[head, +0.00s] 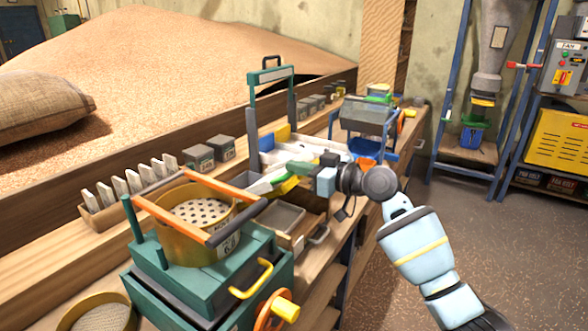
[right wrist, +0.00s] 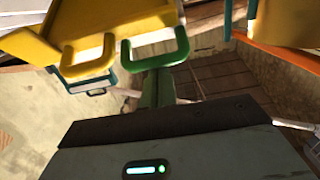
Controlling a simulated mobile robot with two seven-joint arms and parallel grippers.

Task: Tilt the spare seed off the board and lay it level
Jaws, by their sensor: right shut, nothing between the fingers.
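My right gripper (head: 306,174) reaches in from the right over the bench and is shut, with nothing held. A green piece with a U-shaped handle (right wrist: 155,52) lies just ahead of it in the right wrist view. A yellow tray-like piece with a similar handle (right wrist: 90,55) is beside it at the upper left. In the head view, green and yellow parts crowd around the fingertips, so contact is unclear. I cannot make out the board or a spare seed for certain; they may be small or hidden behind the gripper. My left gripper is not in view.
A teal machine with a brass sieve (head: 193,235) stands at the front of the bench. A teal frame (head: 251,110) rises behind the gripper. Floor is clear at right.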

